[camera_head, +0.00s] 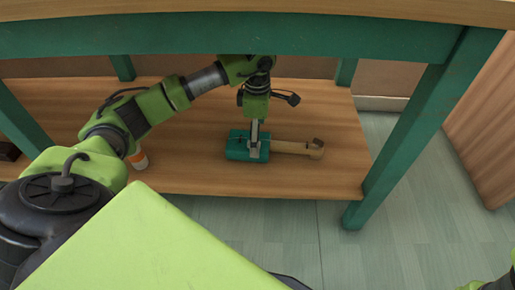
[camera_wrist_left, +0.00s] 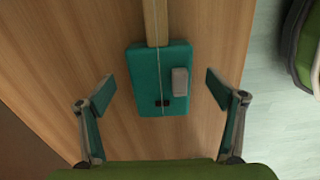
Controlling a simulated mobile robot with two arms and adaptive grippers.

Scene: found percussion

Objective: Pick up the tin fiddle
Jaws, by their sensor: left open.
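The tin fiddle (camera_head: 238,148) has a teal box body and a pale wooden neck. It lies on the wooden lower shelf of a green table, its neck pointing right in the head view. My left gripper (camera_head: 256,136) points down over the body and partly hides it. In the left wrist view the fiddle body (camera_wrist_left: 150,70) shows a grey block and a small dark slot. My left gripper (camera_wrist_left: 162,91) is open there, one finger on each side of the body, with a gap on both sides. My right gripper is not in view.
The lower shelf (camera_head: 330,184) is clear around the fiddle. An orange and white container (camera_head: 139,160) stands to the left, close to my left arm. A dark object (camera_head: 8,152) sits at the far left. The green table beam (camera_head: 230,36) and leg (camera_head: 420,120) frame the space.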

